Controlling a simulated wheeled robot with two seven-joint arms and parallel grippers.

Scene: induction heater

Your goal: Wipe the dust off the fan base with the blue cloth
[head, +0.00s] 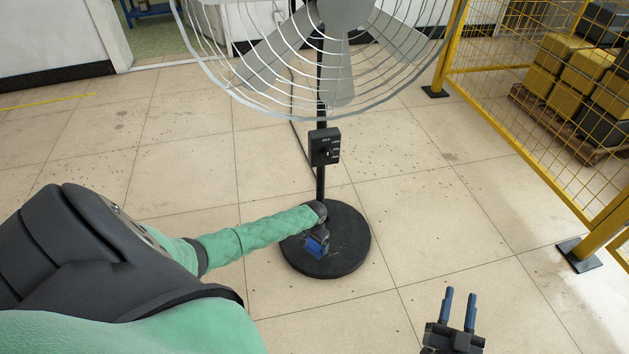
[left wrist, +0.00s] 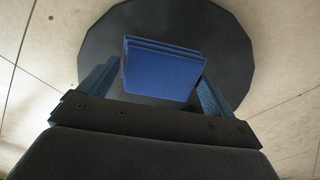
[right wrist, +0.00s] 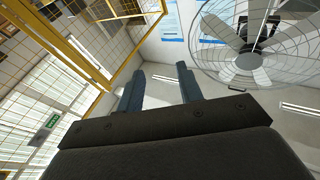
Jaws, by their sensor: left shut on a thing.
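The fan base (head: 350,243) is a round black disc on the tiled floor, with the fan's black pole rising from it. Some faint grey marks show on it. My left gripper (head: 317,247) is over the front-left part of the base, shut on the folded blue cloth (head: 315,247). In the left wrist view the cloth (left wrist: 163,68) sits between the two fingers, with the dark base (left wrist: 225,45) behind it. I cannot tell whether the cloth touches the base. My right gripper (head: 459,309) is empty, its two blue fingers apart, right of the base; it also shows in the right wrist view (right wrist: 158,88).
The grey fan cage (head: 320,60) and a control box (head: 324,147) are above the base on the pole. A yellow mesh fence (head: 540,100) stands at the right, with boxes on a pallet (head: 560,125) behind it. The floor around the base is clear.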

